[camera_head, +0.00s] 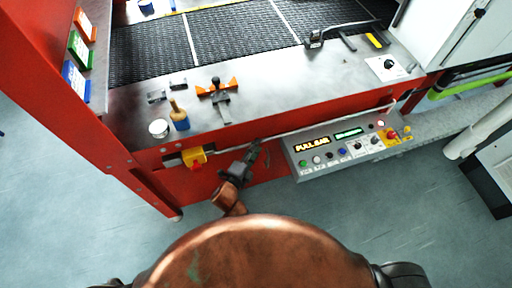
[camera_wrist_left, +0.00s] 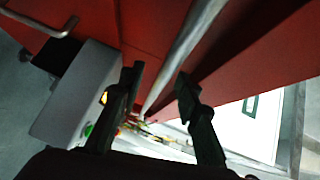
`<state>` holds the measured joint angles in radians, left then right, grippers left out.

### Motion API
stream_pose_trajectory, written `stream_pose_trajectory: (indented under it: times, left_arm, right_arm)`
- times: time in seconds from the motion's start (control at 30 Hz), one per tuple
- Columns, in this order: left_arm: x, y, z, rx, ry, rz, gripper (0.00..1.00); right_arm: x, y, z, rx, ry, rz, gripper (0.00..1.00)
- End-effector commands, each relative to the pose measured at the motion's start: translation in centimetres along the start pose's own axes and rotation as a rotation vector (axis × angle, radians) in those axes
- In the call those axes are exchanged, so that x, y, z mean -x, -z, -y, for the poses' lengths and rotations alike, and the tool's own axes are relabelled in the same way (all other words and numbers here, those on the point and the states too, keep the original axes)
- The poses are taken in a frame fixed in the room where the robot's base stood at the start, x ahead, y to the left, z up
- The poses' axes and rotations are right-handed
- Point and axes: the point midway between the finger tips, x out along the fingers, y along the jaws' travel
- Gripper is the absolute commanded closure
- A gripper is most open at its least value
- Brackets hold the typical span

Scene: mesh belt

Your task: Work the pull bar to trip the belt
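The pull bar (camera_head: 330,123) is a thin grey metal rod running along the red front of the machine, below the steel table edge. In the left wrist view the bar (camera_wrist_left: 185,45) runs diagonally through the gap between my fingers. My left gripper (camera_head: 256,147) is at the bar's left half, just left of the control panel. In the left wrist view the gripper (camera_wrist_left: 160,72) is open, with space between the bar and the left finger. The black mesh belt (camera_head: 235,32) lies behind the steel table. My right gripper is out of view.
The control panel (camera_head: 345,165) has lit displays, one reading PULL BAR, plus several buttons and a red stop knob (camera_head: 392,134). A yellow and red switch (camera_head: 194,158) is on the red front left of my gripper. A brush, a tin and clamps lie on the steel table (camera_head: 265,100).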

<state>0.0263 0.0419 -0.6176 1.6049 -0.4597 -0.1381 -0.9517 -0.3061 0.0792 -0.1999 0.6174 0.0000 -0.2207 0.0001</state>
Motion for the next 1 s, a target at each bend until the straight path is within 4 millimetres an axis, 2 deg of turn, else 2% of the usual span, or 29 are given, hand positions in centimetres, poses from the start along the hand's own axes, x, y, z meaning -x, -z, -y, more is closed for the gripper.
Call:
stream_pose_trajectory:
  times: [0.27,0.37,0.7,0.83,1.0]
  left_arm:
    - [0.6,-0.1,0.1,-0.001,0.001,0.001,0.7]
    - [1.9,-0.2,0.0,-0.001,0.001,0.002,0.7]
    - [8.8,-0.1,0.0,0.0,-0.001,0.002,0.7]
    - [10.7,-0.1,0.0,0.0,0.0,0.001,0.7]
    - [11.9,-0.1,0.0,0.0,0.0,0.001,0.7]
  right_arm:
    - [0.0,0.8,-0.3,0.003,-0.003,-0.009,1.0]
    - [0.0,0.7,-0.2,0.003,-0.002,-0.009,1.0]
    - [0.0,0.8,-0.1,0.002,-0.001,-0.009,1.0]
    - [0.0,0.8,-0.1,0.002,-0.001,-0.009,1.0]
    - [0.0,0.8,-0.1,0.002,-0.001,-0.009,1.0]
